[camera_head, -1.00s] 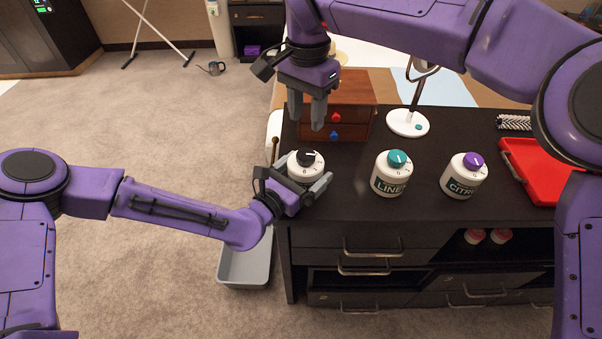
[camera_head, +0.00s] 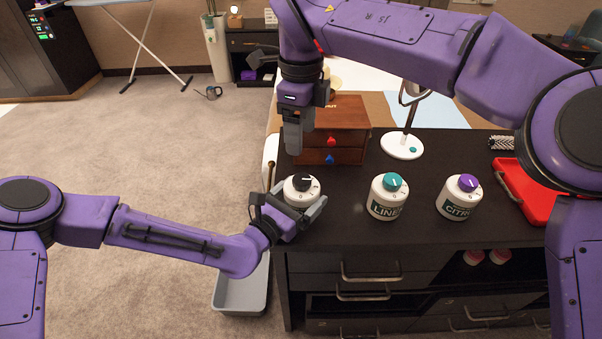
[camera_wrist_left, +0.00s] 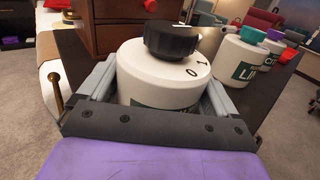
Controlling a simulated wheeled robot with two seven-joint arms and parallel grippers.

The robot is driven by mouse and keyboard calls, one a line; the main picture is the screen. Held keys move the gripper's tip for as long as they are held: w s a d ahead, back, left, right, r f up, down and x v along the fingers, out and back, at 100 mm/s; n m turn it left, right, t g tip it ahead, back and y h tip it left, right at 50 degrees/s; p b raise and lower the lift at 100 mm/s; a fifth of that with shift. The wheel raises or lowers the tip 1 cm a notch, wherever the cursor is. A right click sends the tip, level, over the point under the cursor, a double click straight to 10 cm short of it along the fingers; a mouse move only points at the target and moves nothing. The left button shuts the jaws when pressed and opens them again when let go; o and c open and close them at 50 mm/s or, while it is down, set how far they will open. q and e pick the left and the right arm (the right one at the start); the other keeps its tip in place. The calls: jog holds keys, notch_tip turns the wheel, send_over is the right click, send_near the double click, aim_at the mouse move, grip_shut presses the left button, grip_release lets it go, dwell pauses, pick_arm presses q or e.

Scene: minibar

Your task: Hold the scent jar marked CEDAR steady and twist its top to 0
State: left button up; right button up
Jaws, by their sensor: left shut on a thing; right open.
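The jar with the black top (camera_head: 301,187) stands upright at the cabinet's left front edge. Its label is mostly hidden by my left gripper (camera_head: 300,213), so I cannot read its name. That gripper is shut around the jar's white body, with a finger on each side. In the left wrist view, the white jar (camera_wrist_left: 160,78) sits between the fingers, its black top (camera_wrist_left: 172,42) free, with "0" and "1" printed on the shoulder. My right gripper (camera_head: 299,150) is open and empty, pointing down above and slightly behind the black top, apart from it.
The LINEN jar with a teal top (camera_head: 388,200) and the CITRUS jar with a purple top (camera_head: 459,200) stand to the right. A small wooden drawer box (camera_head: 345,140) is behind. A white lamp base (camera_head: 402,146) and a red case (camera_head: 525,190) stand farther right.

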aim_at(301, 178)
notch_tip(301, 178, down, 12)
jog(key=shift+r, duration=0.1)
jog(key=c, duration=1.1)
